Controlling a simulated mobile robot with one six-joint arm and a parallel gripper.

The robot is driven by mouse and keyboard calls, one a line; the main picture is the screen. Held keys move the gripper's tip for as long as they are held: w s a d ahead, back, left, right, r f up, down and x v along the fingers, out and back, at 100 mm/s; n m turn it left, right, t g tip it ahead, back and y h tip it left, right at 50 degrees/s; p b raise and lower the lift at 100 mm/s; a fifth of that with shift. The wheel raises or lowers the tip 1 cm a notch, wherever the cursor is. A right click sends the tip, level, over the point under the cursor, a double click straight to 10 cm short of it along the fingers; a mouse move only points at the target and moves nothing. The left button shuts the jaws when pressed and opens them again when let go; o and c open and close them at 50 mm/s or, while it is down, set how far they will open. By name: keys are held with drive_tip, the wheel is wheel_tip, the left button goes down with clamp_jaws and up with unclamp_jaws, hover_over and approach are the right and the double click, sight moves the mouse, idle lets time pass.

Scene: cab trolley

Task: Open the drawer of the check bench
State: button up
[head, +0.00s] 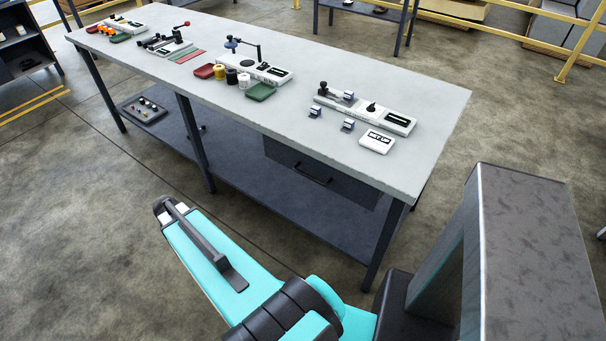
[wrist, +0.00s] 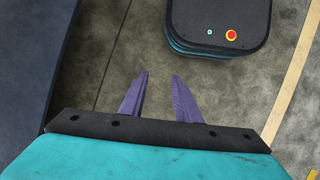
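The check bench (head: 410,95) is a long table with a light grey top and dark legs. Its dark drawer (head: 350,188) hangs under the top near the right end, with a black bar handle (head: 312,174) on its front. The drawer front looks flush and closed. My gripper shows in the wrist view (wrist: 160,85) with two purple fingers apart and nothing between them. It points down toward the floor. In the head view my arm is in front of the bench, well short of the drawer, and the fingers cannot be made out there.
Several fixtures, such as the right-hand one (head: 365,112), and a white sign (head: 377,141) stand on the bench top. A lower shelf (head: 270,205) runs under the bench and holds a dark tray (head: 143,110). Concrete floor (head: 80,230) lies open in front. Yellow rails (head: 545,45) stand behind.

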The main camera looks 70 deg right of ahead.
sight(307, 175)
drive_tip(key=s+d+r+m+b, duration=0.1)
drive_tip(key=d+r, duration=0.6)
drive_tip(key=d, duration=0.3)
drive_tip(key=s+d+r, duration=0.2)
drive_tip(key=d+r, duration=0.5)
drive_tip(key=d, duration=0.3)
drive_tip(key=s+d+r+m+b, duration=0.1)
drive_tip(key=s+d+r, duration=1)
drive_tip(key=d+r, duration=0.2)
drive_tip(key=shift+s+r+m+g+h, duration=0.2)
drive_tip(key=shift+r+m+g+h, duration=0.15)
drive_tip(key=shift+r, duration=0.25)
drive_tip(key=shift+f, duration=0.1)
drive_tip(key=shift+p+x, duration=0.85)
drive_tip(key=shift+x, duration=6)
